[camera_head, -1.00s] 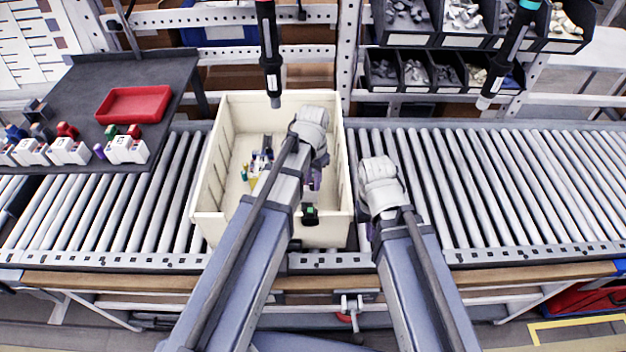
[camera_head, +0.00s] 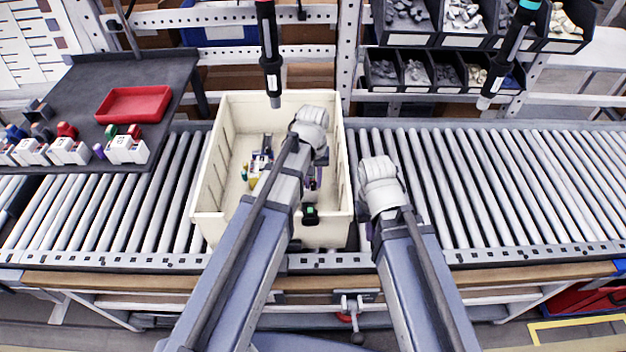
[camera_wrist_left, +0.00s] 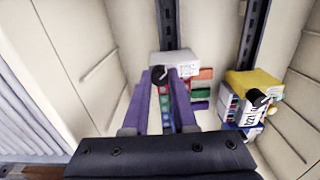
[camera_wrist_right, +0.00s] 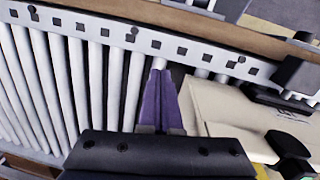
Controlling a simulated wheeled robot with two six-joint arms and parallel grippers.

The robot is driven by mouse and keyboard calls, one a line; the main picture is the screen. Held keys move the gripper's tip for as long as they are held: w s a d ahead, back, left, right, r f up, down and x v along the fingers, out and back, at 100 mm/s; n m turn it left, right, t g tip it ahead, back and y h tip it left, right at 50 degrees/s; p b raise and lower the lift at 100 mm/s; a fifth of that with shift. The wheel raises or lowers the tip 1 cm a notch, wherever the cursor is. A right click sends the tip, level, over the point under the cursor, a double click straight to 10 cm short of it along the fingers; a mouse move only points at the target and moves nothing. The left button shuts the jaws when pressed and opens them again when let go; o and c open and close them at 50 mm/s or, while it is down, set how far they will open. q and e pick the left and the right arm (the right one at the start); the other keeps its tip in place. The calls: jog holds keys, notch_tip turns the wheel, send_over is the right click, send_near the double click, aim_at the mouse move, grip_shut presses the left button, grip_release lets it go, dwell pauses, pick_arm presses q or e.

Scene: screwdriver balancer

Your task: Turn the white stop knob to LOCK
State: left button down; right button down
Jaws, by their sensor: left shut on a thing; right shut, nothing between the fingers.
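I cannot pick out the white stop knob or a LOCK mark for certain in any view. My left gripper (camera_wrist_left: 164,80) reaches down inside the cream tote (camera_head: 209,165). Its purple fingers are shut on a narrow strip with coloured segments (camera_wrist_left: 166,102), with a dark round cap (camera_wrist_left: 158,73) at the tips. A white block (camera_wrist_left: 176,62) lies just beyond the fingertips. What exactly is gripped is partly hidden. In the head view my left arm covers most of this spot. My right gripper (camera_wrist_right: 160,75) is shut and empty over the conveyor, beside the tote.
Inside the tote, white and yellow modules (camera_wrist_left: 240,92) stand right of my left gripper in its wrist view, near dark rails (camera_wrist_left: 250,35). The tote walls surround that gripper. Two screwdrivers hang above (camera_head: 270,60). A red tray (camera_head: 135,104) lies on the left shelf. The right conveyor rollers (camera_head: 500,180) are clear.

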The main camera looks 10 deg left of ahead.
aim_at(313, 183)
dwell(0.3)
pick_arm(q)
jog(key=c, duration=0.7)
grip_release()
notch_tip(313, 183, up, 8)
jog(key=p, duration=0.7)
jog(key=shift+f+p, duration=0.1)
jog(key=shift+p, duration=0.3)
